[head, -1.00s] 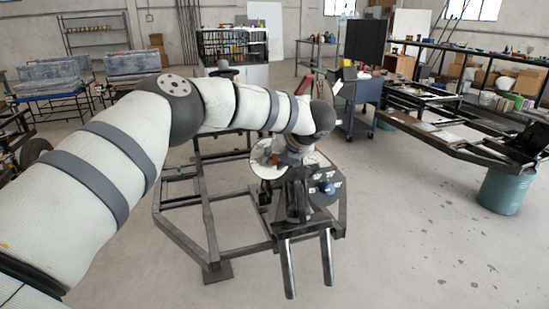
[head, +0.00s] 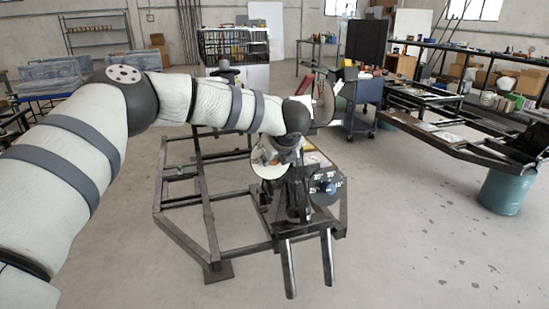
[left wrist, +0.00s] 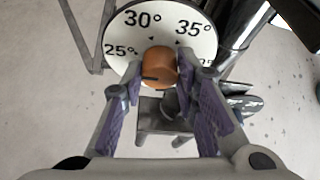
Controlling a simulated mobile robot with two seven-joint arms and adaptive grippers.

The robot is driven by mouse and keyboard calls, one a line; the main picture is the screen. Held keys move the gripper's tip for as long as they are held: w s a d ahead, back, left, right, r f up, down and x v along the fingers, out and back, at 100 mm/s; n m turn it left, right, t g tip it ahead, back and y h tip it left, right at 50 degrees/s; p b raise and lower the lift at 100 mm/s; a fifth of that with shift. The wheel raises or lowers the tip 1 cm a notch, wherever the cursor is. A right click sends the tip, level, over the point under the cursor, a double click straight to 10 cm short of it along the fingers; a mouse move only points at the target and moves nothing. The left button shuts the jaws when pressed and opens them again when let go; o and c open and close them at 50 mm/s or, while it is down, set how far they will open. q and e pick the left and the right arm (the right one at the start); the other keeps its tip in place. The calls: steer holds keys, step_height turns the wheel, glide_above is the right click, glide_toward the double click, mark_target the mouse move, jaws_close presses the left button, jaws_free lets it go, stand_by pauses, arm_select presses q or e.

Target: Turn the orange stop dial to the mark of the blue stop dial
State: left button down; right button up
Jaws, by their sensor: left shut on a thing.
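The orange stop dial (left wrist: 160,65) is a knob on a white disc (left wrist: 122,38) with 25°, 30° and 35° readable and another number partly hidden at the right. A dark line on the knob points left. My left gripper (left wrist: 160,82) has its purple-padded fingers shut on the knob's two sides. In the head view my left gripper (head: 285,155) covers part of the white disc (head: 266,168). The blue stop dial (head: 326,187) sits on a dark disc with pale marks, to the right; its setting is too small to read. My right gripper is out of view.
The dials stand on a dark metal frame (head: 209,235) with two bars (head: 289,268) jutting toward me. A blue cart (head: 362,110) stands behind to the right. A long bench (head: 440,140) and a teal drum (head: 502,192) are further right.

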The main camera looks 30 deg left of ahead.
arm_select(q)
steer(key=shift+r, duration=0.1)
stand_by(0.3)
steer(key=c, duration=1.2)
jaws_free()
steer(key=shift+c, duration=0.2)
steer(key=v, duration=1.2)
